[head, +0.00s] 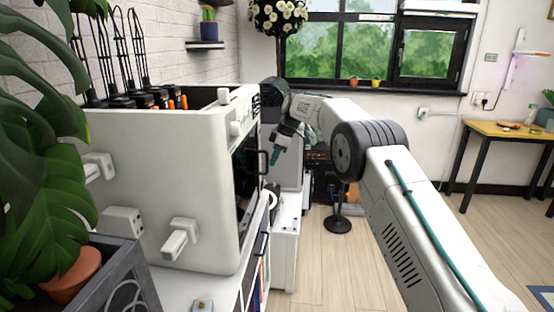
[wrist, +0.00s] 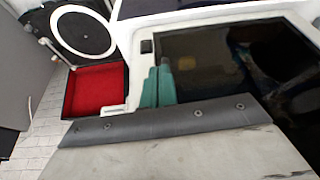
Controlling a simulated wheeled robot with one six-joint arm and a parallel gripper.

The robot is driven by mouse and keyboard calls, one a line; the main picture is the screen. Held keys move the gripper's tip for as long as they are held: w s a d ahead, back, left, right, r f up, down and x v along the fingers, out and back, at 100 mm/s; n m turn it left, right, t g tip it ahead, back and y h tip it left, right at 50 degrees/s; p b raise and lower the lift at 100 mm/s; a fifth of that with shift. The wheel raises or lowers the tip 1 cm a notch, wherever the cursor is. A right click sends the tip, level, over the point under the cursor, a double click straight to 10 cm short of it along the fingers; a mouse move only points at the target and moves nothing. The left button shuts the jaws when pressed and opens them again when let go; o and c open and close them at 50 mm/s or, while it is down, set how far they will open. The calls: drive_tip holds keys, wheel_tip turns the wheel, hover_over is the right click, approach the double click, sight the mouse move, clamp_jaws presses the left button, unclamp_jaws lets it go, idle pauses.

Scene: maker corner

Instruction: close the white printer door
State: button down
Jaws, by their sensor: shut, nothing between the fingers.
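The white printer (head: 165,190) stands on a white cabinet at the left in the head view. Its front, with a dark opening or window, faces right and is seen almost edge-on. A dark handle (head: 263,162) shows at the front's right edge. I cannot tell if the door is fully shut. My gripper (head: 275,157) points down just right of the handle, with teal fingers together and empty. In the wrist view the shut fingers (wrist: 157,85) lie over the left edge of a white-framed dark pane (wrist: 235,65), probably the door; contact cannot be told.
A leafy plant (head: 45,190) fills the left edge. A black-based stand (head: 338,225) is on the floor behind my arm. A yellow table (head: 510,132) stands far right. In the wrist view a red-lined tray (wrist: 97,90) and a spool (wrist: 82,33) lie left. Open floor is right.

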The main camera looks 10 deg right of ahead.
drive_tip(key=shift+a, duration=0.35)
